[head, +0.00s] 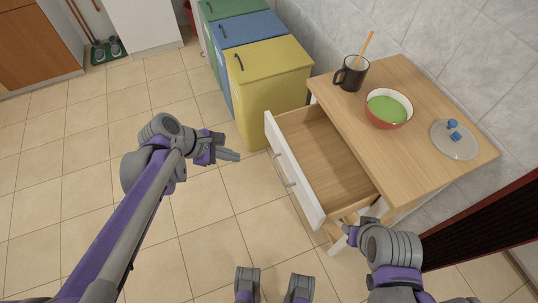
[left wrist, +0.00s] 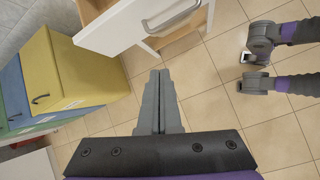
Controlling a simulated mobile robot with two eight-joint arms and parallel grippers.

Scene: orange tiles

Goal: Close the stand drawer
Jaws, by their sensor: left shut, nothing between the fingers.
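The stand (head: 410,115) is a light wood table with its drawer (head: 315,155) pulled well out toward the left. The drawer is empty, with a white front (head: 291,170) and a grey bar handle (head: 282,169). The white front and handle also show at the top of the left wrist view (left wrist: 120,25). My left gripper (head: 236,155) is shut and empty, left of the drawer front and apart from it. Its closed fingers show in the left wrist view (left wrist: 158,85). My right gripper (head: 350,232) is near the drawer's near corner; its fingers are mostly hidden.
On the stand are a dark mug (head: 350,74) with an orange stick, a red bowl (head: 388,108) of green food and a glass lid (head: 455,140). Yellow (head: 270,88), blue (head: 247,32) and green (head: 230,8) bins stand behind the drawer.

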